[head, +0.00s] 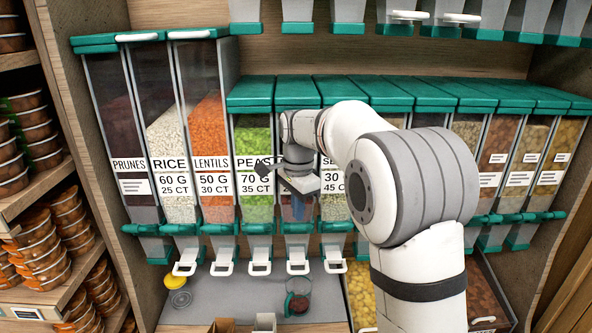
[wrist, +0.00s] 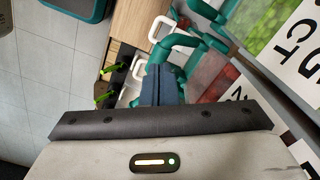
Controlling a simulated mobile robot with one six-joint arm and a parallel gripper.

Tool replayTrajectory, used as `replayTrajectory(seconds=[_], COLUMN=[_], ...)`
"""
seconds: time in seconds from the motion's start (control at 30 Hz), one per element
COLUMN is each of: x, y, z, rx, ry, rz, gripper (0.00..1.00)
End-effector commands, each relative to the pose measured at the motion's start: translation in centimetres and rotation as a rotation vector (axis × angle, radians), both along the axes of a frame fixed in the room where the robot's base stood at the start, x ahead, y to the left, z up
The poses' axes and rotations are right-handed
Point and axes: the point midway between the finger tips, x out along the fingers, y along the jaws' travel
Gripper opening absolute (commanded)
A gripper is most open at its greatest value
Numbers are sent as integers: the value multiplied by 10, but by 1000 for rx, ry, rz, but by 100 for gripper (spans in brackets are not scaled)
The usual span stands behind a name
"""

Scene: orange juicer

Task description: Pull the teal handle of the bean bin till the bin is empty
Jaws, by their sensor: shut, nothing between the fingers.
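The bin between the one labelled PEAS and one whose label starts with SE has its label hidden behind my gripper; I cannot read whether it is the bean bin (head: 297,94). Its contents are mostly covered by my arm. A teal handle (head: 297,228) crosses its lower front, above a white loop (head: 298,267). My gripper (head: 298,212) points down in front of this bin, just above the handle. In the wrist view the dark blue fingers (wrist: 163,72) are shut and empty, close to a teal handle (wrist: 178,41). Contact cannot be told.
The PEAS bin (head: 255,150) is directly left, with lentils, rice and prunes beyond. A yellow lid (head: 180,299) lies left. Shelves of bowls (head: 40,130) line the left.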

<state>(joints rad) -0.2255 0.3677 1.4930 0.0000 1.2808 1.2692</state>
Motion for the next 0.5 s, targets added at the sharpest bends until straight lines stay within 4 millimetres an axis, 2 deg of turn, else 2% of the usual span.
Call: replayTrajectory(seconds=[0.5], x=[0], y=[0], z=[-19], rx=[0], ry=[0], rz=[0], gripper=[0])
